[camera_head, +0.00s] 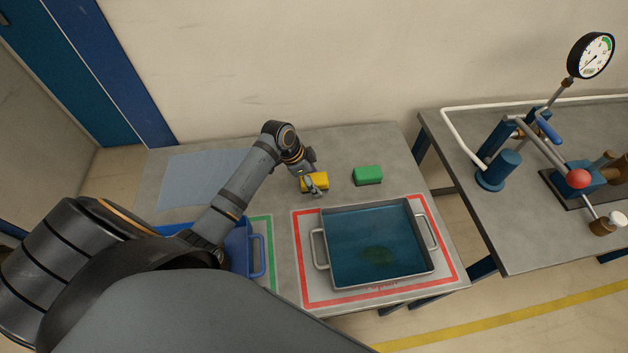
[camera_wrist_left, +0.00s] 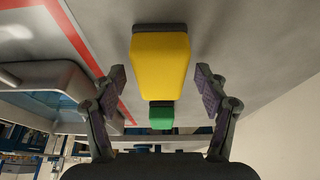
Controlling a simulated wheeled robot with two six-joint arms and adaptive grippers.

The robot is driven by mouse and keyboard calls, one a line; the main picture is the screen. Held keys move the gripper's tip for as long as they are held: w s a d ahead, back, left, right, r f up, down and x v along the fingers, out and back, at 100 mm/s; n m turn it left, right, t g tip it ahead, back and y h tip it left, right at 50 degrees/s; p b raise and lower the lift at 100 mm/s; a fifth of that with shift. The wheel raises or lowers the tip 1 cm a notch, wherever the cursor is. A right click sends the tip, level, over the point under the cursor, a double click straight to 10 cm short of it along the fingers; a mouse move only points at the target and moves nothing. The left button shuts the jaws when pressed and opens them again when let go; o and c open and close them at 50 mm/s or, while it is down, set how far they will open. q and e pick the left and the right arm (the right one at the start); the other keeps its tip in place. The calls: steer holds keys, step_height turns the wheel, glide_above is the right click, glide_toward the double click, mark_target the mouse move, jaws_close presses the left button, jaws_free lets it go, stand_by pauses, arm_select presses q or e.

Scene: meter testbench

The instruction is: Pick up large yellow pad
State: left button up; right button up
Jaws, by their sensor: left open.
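The large yellow pad (camera_head: 315,181) lies on the grey table, behind the metal tray. In the left wrist view the yellow pad (camera_wrist_left: 160,62) sits between the two fingers, with a gap on each side. A dark layer shows along its edge. My left gripper (camera_head: 310,180) is at the pad and partly covers it in the head view. Its fingers also show in the left wrist view (camera_wrist_left: 160,88), spread open and holding nothing. My right gripper is not in view.
A green pad (camera_head: 367,175) lies right of the yellow one. A metal tray (camera_head: 326,252) with blue liquid stands inside a red outline in front. A blue bin (camera_head: 258,256) is at the left, partly behind my arm. A gauge testbench (camera_head: 540,229) stands right.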

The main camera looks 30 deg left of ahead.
arm_select(q)
steer(key=shift+w+d+f, duration=0.1)
steer(key=shift+f, duration=0.2)
steer(key=shift+c, duration=0.9)
steer(key=c, duration=1)
steer(key=shift+c, duration=0.2)
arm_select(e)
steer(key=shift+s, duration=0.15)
